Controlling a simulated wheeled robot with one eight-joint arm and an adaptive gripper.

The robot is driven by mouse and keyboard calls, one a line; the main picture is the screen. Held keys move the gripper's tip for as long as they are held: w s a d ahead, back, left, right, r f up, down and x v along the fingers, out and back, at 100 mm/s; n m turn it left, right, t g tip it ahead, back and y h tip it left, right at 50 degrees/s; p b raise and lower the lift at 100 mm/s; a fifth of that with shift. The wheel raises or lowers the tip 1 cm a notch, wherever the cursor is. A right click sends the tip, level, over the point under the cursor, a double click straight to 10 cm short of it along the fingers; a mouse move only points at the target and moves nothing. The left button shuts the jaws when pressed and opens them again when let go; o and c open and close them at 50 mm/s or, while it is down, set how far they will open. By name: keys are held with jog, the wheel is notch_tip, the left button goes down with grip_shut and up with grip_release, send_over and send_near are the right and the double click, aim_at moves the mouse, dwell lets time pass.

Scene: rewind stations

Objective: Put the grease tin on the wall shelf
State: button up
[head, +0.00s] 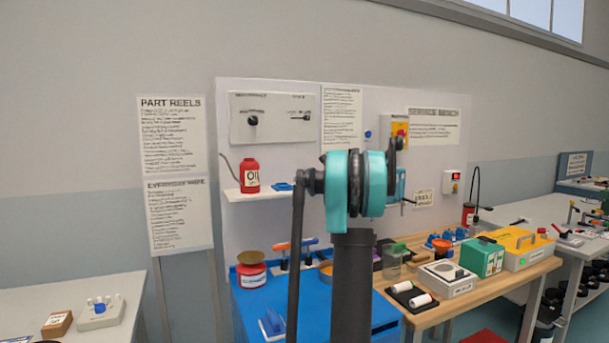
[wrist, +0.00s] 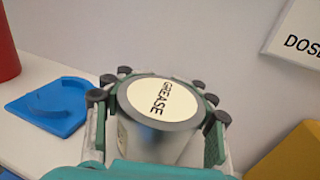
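The grease tin (wrist: 160,105) has a pale round lid reading GREASE and a grey body. In the wrist view it sits between the fingers of my gripper (wrist: 160,112), which is shut on it. In the head view my arm hides the tin and most of the gripper. The white wall shelf (head: 262,196) is on the left of the panel; its surface also shows in the wrist view (wrist: 65,152), to the left of the tin. I cannot tell whether the tin touches the shelf.
A red oil can (head: 250,176) and a blue holder (head: 281,187) stand on the shelf; the holder (wrist: 50,105) lies left of the tin. A wooden bench (head: 455,300) with several items is at right.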

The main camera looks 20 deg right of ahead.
jog(key=o, duration=0.6)
jog(key=shift+r, duration=0.2)
jog(key=v, duration=1.2)
